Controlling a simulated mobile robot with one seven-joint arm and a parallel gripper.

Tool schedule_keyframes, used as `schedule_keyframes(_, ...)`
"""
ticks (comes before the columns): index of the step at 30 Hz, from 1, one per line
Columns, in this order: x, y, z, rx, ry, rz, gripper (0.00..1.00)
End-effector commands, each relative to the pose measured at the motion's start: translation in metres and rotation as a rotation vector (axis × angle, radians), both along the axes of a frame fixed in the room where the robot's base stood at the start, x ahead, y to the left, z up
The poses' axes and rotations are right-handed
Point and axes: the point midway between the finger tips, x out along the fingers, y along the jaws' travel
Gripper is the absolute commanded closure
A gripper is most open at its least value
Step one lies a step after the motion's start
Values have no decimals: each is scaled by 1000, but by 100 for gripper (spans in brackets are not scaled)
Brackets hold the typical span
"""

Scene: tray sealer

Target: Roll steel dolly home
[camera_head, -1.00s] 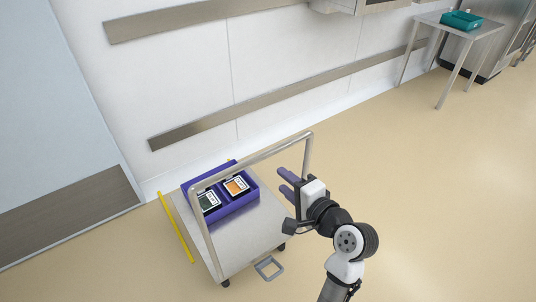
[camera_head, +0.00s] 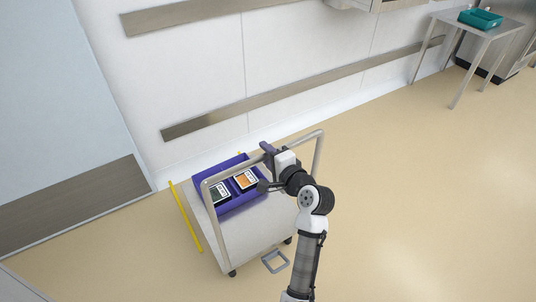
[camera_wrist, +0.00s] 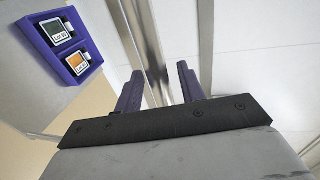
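The steel dolly (camera_head: 262,232) stands near the wall, its flat deck low over the floor and its hoop handle (camera_head: 235,169) rising above it. My gripper (camera_head: 268,153) is at the handle's top bar. In the wrist view my gripper (camera_wrist: 160,88) has its two purple fingers apart, with a steel bar (camera_wrist: 147,45) seen running between them. I cannot tell whether either finger touches it. A purple crate (camera_head: 207,207) rests on the deck with two labelled packs, one green (camera_head: 220,193) and one orange (camera_head: 246,180). The crate also shows in the wrist view (camera_wrist: 44,48).
The wall with steel rails (camera_head: 290,88) is close behind. A table (camera_head: 474,28) with a teal tray (camera_head: 481,18) stands far right. Floor on the right is clear.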

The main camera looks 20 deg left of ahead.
Motion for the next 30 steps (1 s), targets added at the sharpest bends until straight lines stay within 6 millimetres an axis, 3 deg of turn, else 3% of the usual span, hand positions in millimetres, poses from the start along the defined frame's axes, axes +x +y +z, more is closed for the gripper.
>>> schedule_keyframes(3, 0, 0, 0, 0, 0, 0, 61)
schedule_keyframes(12, 0, -1, 0, 0, 0, 0, 100)
schedule_keyframes(23, 2, 3, 1, 0, 0, 0, 100)
schedule_keyframes(30, 21, 27, 3, 1, -2, 2, 100)
